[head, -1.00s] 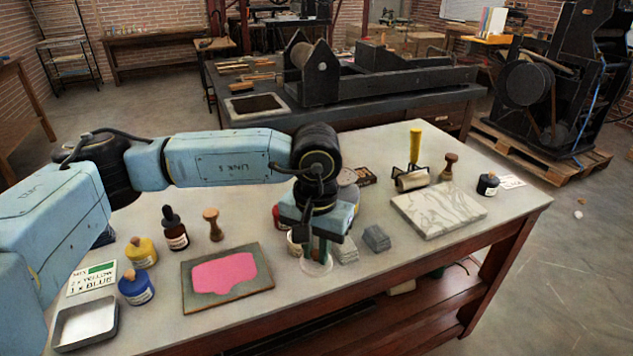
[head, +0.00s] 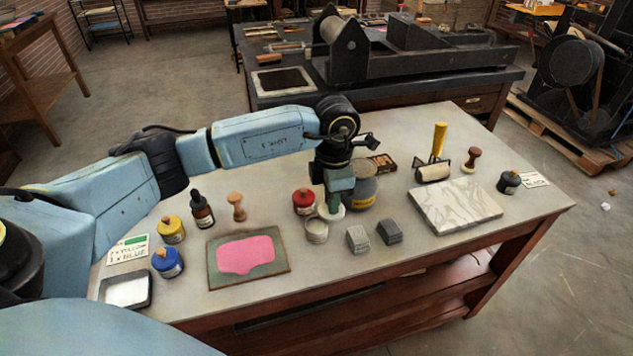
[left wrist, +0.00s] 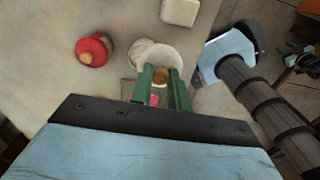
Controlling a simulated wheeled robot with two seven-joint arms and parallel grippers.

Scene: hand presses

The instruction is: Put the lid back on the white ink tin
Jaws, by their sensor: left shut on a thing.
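The white ink tin (head: 316,231) stands open on the table, a small round pale can. My left gripper (head: 331,205) points down, just behind and right of the tin in the head view. It is shut on the knob of a white round lid (head: 333,214). In the left wrist view the green fingers (left wrist: 161,92) close on the lid's brown knob, and the lid (left wrist: 172,57) partly covers a pale round shape, seemingly the tin (left wrist: 140,49). The lid looks raised and off to one side; its exact height is unclear.
A red ink bottle (head: 303,201) stands close left of the tin. Two grey blocks (head: 358,239) (head: 389,231) sit to the right. A pink-inked plate (head: 247,256) lies left; a marble slab (head: 455,207) lies right.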

